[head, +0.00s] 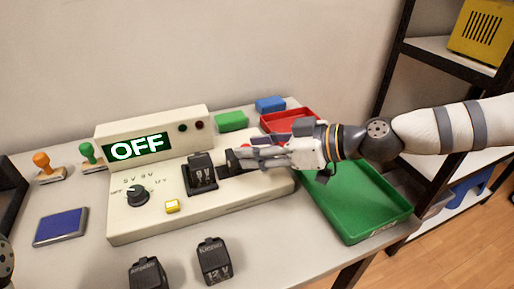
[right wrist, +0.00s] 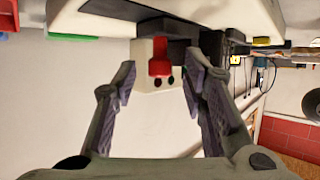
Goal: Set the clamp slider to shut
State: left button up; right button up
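The cream test unit (head: 225,208) stands on the table, its display (head: 138,147) reading "OFF". A black block marked 9 V (head: 201,170) stands in its dark socket. The clamp's dark slider part (head: 233,161) is right of that block, and a gap seems to show between them. In the right wrist view a red handle (right wrist: 159,58) stands in front of a cream block with two dark holes. My right gripper (head: 246,157) reaches in from the right; its fingers (right wrist: 158,80) are open either side of the red handle, apparently not touching. My left gripper is not in view.
Two more black blocks (head: 214,260) (head: 148,274) stand at the front. A dial (head: 137,195) and yellow button (head: 172,206) are on the unit. Stamps (head: 88,154) and a blue pad (head: 61,227) lie left. A green tray (head: 388,224) is under my right arm; a red tray (head: 279,122) is behind.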

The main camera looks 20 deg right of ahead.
aim_at(229, 154)
grip_shut()
jog(key=shift+s+a, duration=0.15)
jog(key=shift+a, duration=1.4)
jog(key=shift+o, duration=0.5)
grip_release()
jog(key=shift+a, duration=0.15)
